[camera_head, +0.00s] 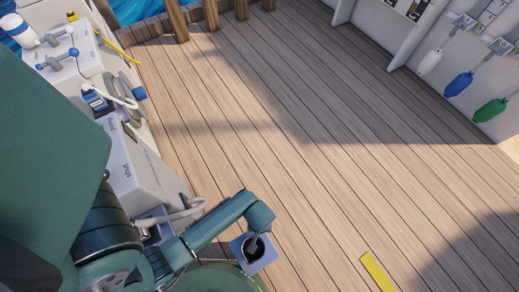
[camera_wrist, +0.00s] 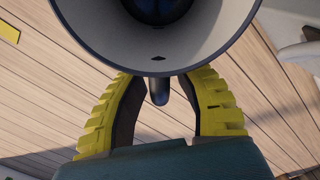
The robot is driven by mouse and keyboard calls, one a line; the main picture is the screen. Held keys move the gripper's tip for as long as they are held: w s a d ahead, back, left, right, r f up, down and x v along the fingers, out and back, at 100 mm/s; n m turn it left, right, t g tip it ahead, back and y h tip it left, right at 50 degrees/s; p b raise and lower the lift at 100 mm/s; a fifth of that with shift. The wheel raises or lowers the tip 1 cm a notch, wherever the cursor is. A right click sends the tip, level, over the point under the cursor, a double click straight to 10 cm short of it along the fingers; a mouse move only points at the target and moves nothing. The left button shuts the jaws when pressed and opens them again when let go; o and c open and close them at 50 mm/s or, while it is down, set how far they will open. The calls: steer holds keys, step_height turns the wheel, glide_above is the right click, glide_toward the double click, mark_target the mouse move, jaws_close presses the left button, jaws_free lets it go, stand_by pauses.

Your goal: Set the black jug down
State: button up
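The black jug (camera_wrist: 205,45) fills the top of the wrist view, its wide round mouth turned to the camera, with a dark rim, a grey inner wall and a dark blue-black middle. A short dark handle part (camera_wrist: 158,92) stands below the rim, between the fingers. My gripper (camera_wrist: 160,85) has yellow ribbed fingers that close in on this part; the tips are partly hidden by the rim. In the head view, a pale square-edged piece with a dark centre (camera_head: 254,250) shows below my wrist; I cannot make out the fingers there.
Plank deck (camera_head: 300,150) lies open in the middle and right. A yellow strip (camera_head: 378,271) is on the deck. White engine housings (camera_head: 130,170) with hoses line the left. White, blue (camera_head: 458,84) and green bottle-like items hang on the right wall.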

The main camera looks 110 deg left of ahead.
step_height(320, 180, up, 12)
steer(key=p, duration=0.6)
steer(key=shift+a+r, duration=0.1)
steer(key=shift+r, duration=0.05)
